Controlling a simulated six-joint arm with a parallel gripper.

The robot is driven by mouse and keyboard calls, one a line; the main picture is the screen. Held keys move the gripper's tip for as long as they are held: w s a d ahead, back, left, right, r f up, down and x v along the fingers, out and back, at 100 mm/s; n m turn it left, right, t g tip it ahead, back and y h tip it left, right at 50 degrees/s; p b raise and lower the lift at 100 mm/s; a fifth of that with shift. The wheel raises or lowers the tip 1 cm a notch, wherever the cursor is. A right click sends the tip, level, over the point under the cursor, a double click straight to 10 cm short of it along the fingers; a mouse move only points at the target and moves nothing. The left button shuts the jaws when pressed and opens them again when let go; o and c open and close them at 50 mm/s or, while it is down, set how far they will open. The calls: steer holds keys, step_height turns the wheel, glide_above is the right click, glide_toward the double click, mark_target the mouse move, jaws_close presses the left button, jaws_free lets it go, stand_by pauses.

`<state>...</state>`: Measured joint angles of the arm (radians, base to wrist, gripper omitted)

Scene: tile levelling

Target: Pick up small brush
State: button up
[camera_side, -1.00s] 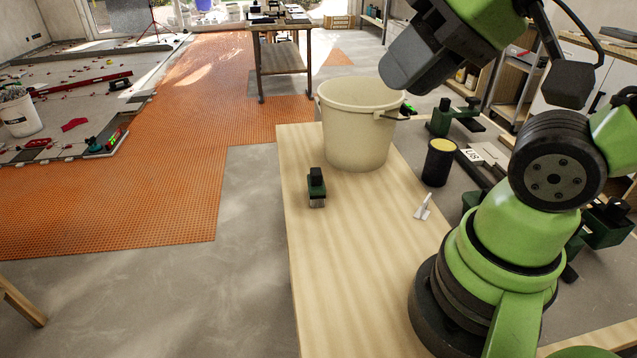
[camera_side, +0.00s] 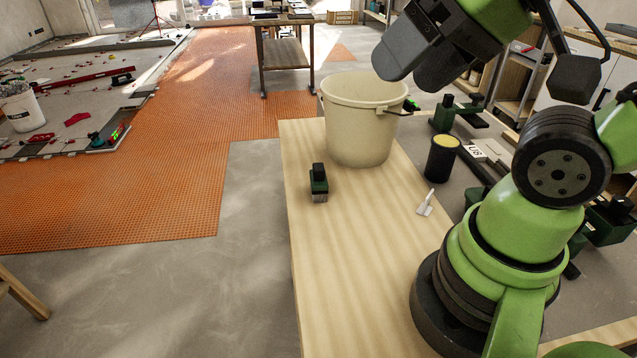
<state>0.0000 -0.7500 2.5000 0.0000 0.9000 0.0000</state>
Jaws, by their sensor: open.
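The small brush (camera_side: 319,182) has a dark green and black body with pale bristles along its lower edge. It rests on the light wooden table, near the left edge and in front of the bucket. My gripper (camera_side: 405,74) is high above the table, at the upper right of the brush and above the bucket's rim. Its two dark grey fingers are apart, with nothing seen between them. The gripper is well clear of the brush, and nothing covers the brush.
A cream bucket (camera_side: 358,135) stands behind the brush on the wooden table (camera_side: 350,270). A black cylinder with a yellow top (camera_side: 441,158) and a small white tool (camera_side: 425,204) are to the right. The table's front left part is bare.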

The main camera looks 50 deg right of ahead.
steer(key=w+a+f+n, duration=0.1)
steer(key=w+f+n, duration=0.1)
steer(key=w+n, duration=0.3)
steer(key=w+a+f+n, duration=0.2)
steer(key=w, duration=0.5)
steer(key=n+t+h, duration=0.2)
steer(key=n+h, duration=0.9)
steer(key=n, duration=1.1)
glide_toward(319, 182)
steer(key=shift+w+f, duration=0.6)
steer(key=shift+w, duration=0.35)
steer(key=shift+s+d+f+n+h, duration=0.15)
steer(key=shift+s+n+h, duration=0.05)
steer(key=shift+n+h, duration=0.2)
steer(key=shift+d+f+n, duration=0.1)
steer(key=shift+d+n, duration=0.1)
steer(key=shift+n, duration=0.1)
steer(key=x, duration=0.9)
steer(key=shift+w+d, duration=0.2)
steer(key=shift+d, duration=0.25)
